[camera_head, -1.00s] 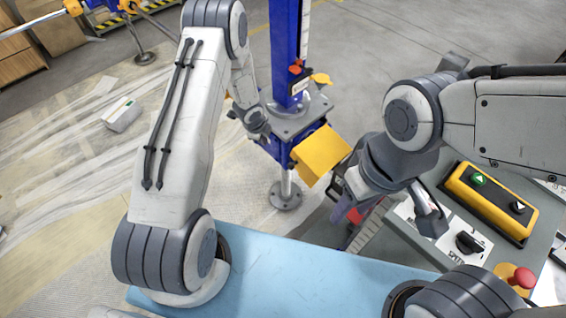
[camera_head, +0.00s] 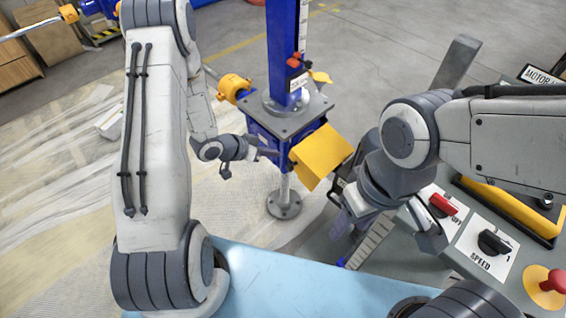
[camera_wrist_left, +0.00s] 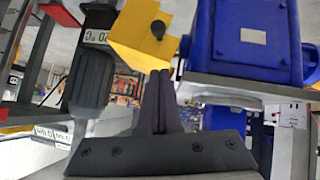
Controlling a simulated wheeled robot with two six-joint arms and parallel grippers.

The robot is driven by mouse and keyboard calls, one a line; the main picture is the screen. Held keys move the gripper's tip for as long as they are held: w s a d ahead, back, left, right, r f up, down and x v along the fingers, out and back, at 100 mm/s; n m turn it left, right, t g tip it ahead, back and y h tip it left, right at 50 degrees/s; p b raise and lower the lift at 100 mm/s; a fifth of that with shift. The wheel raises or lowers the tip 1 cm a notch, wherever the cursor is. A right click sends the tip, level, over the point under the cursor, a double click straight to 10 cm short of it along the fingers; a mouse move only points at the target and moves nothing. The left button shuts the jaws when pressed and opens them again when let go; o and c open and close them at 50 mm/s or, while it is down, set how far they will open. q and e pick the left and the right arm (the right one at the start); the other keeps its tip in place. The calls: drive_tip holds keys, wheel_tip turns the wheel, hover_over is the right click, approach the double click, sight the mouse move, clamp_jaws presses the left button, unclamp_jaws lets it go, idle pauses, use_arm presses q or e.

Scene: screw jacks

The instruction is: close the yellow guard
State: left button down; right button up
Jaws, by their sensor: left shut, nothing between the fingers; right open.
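The yellow guard (camera_head: 322,157) sticks out at a tilt from the right side of the blue jack housing (camera_head: 262,138), standing away from it. In the left wrist view the guard (camera_wrist_left: 138,32) shows a round black knob and hangs just beyond the fingertips. My left gripper (camera_head: 276,153) is shut and empty, left of the guard and close to the front of the housing. Its fingers (camera_wrist_left: 158,76) point towards the gap between guard and housing; contact cannot be told. My right gripper (camera_head: 390,236) is open, right of and below the guard, over the control panel edge.
A blue post (camera_head: 284,45) rises from the jack's grey top plate (camera_head: 285,118). A control panel (camera_head: 470,262) with a red switch, a black speed knob and a red button (camera_head: 553,281) lies at the right. Open floor lies behind.

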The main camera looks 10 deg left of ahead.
sight(294, 164)
use_arm(q)
drive_tip(key=d+f, duration=0.1)
drive_tip(key=f, duration=0.1)
drive_tip(key=w+d+f, duration=0.1)
drive_tip(key=f, duration=0.1)
drive_tip(key=w+d+f, duration=0.1)
drive_tip(key=f, duration=0.1)
drive_tip(key=shift+f+p, duration=0.35)
wheel_tip(294, 164, down, 3)
drive_tip(key=b, duration=0.2)
drive_tip(key=shift+w+a+f+b, duration=0.1)
drive_tip(key=shift+a+f+b, duration=0.1)
drive_tip(key=shift+b, duration=0.1)
drive_tip(key=shift+r, duration=0.1)
